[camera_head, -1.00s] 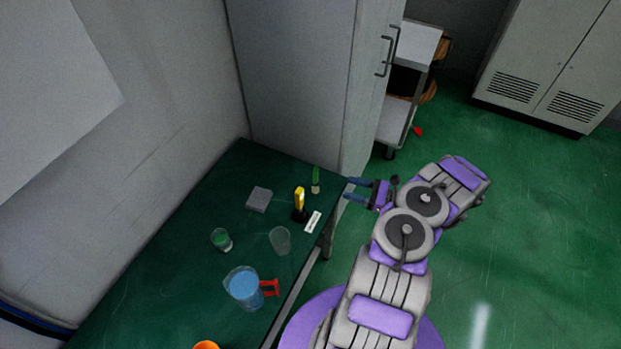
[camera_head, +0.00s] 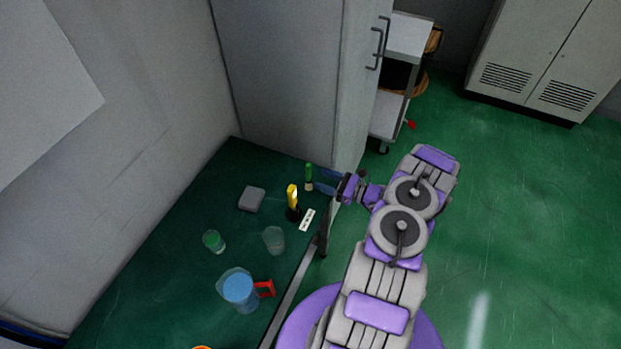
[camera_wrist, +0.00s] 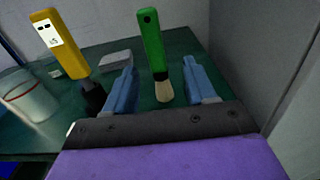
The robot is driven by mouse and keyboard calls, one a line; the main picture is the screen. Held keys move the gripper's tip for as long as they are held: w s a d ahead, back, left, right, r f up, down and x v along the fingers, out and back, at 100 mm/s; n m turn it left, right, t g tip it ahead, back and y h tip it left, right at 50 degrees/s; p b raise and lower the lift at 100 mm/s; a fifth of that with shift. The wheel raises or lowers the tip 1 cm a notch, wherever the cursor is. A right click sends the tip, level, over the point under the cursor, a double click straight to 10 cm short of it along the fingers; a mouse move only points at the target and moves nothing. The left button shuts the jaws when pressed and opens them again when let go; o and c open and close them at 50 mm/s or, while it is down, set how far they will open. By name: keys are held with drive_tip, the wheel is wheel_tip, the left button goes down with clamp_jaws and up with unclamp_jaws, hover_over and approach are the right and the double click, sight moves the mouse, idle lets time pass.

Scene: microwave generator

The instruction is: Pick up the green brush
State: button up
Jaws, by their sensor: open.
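The green brush (camera_wrist: 153,48) stands upright, green handle up and pale bristles down, near the far right corner of the dark green table. In the head view the green brush (camera_head: 309,173) is just left of my gripper's fingertips. My gripper (camera_head: 318,180) reaches in from the right over the table edge. In the wrist view my gripper (camera_wrist: 160,78) is open, with one blue finger on each side of the brush's bristle end. The brush appears between the fingers; I cannot tell whether either finger touches it.
A tall cabinet (camera_head: 285,85) rises behind.

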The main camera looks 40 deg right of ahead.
sight(311, 175)
drive_tip(key=shift+w+a+r, duration=0.15)
drive_tip(key=shift+w+a, duration=0.2)
drive_tip(key=shift+a, duration=0.25)
drive_tip(key=b+x, duration=0.1)
drive_tip(key=x, duration=0.3)
drive_tip(key=shift+w+r, duration=0.1)
drive_tip(key=shift+w, duration=0.4)
drive_tip(key=shift+a, duration=0.1)
drive_tip(key=shift+c, duration=0.2)
drive_tip(key=shift+a, duration=0.1)
drive_tip(key=c, duration=0.3)
clamp_jaws()
drive_tip(key=shift+r, duration=0.15)
